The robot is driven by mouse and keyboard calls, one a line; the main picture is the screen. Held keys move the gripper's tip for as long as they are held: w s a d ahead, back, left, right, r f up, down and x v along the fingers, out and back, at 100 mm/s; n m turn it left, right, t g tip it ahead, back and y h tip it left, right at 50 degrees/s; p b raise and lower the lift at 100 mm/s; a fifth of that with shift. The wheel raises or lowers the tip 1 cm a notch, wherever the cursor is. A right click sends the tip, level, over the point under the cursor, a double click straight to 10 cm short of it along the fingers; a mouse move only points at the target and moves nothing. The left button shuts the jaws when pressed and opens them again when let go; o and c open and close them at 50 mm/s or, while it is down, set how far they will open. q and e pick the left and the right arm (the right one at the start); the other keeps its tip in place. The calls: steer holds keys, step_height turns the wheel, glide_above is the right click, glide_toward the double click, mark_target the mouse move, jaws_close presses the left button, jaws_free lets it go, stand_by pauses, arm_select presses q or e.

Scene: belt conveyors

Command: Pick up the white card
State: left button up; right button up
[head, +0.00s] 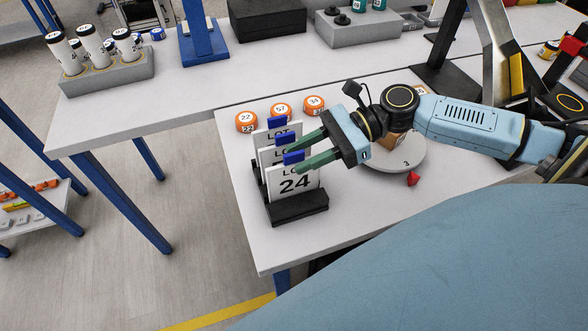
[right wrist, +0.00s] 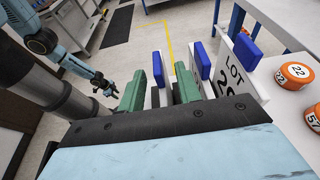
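Several white cards with blue top tabs stand upright in a row in a black holder (head: 298,208) at the table's front left. The front white card (head: 297,186) reads "LOT 24"; the cards behind it are partly covered. My right gripper (head: 293,157) is open, with its green fingers on either side of the front card's blue tab. In the right wrist view this tab (right wrist: 158,68) sits between the two fingers (right wrist: 160,90) with gaps beside it. My left gripper (right wrist: 104,85) shows small at the left of the right wrist view; its opening is too small to tell.
Orange numbered pucks (head: 281,110) stand right behind the cards. A round grey plate (head: 393,156) and a small red piece (head: 412,179) are right of the holder, under my right arm. A rack of white bottles (head: 105,75) stands on the back table.

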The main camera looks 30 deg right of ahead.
steer(key=shift+x, duration=1.2)
jaws_close()
